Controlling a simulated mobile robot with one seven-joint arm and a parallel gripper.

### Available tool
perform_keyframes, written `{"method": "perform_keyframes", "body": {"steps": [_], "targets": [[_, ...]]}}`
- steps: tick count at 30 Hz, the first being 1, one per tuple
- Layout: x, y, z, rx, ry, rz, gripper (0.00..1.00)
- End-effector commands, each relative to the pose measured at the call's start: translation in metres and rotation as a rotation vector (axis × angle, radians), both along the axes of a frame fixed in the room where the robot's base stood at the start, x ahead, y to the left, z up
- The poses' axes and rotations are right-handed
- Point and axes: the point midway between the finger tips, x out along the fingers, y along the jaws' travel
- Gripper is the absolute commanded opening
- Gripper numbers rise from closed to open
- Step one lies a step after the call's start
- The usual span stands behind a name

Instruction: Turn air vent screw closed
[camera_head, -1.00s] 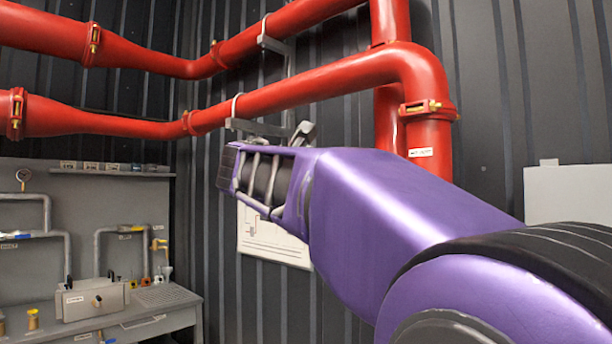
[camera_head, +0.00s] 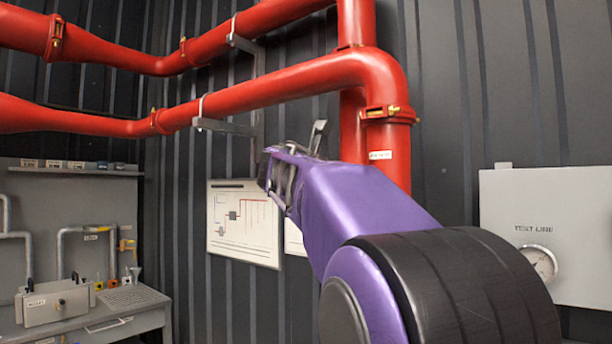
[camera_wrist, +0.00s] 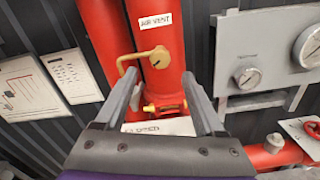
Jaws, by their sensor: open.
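The air vent screw (camera_wrist: 160,58) is a small brass disc on a vertical red pipe (camera_wrist: 158,25), just below a white "AIR VENT" label (camera_wrist: 160,20) in the wrist view. A bent brass spout (camera_wrist: 126,60) sticks out to its left. My gripper (camera_wrist: 160,76) is open and empty, with one finger on each side of the pipe. The screw shows between the fingertips, near their upper ends. I cannot tell how far the tips are from it. In the head view a grey finger of my gripper (camera_head: 318,135) shows beyond my purple arm, and the screw is not visible.
A grey panel (camera_wrist: 235,40) with gauges stands right of the pipe. Wall charts (camera_wrist: 28,90) hang to the left. Large red pipes (camera_head: 290,80) with brass-bolted clamps cross the head view. A grey workbench (camera_head: 145,305) stands at the lower left. A "TEST LINE" box (camera_head: 510,210) is at the right.

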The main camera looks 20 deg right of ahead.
Motion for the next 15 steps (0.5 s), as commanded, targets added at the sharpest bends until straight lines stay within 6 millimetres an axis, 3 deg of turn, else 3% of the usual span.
{"method": "perform_keyframes", "body": {"steps": [6,15], "targets": [[0.022,-0.039,0.001,0.001,0.001,-0.004,0.71],[0.035,-0.060,0.000,0.001,-0.001,0.000,0.71]]}}
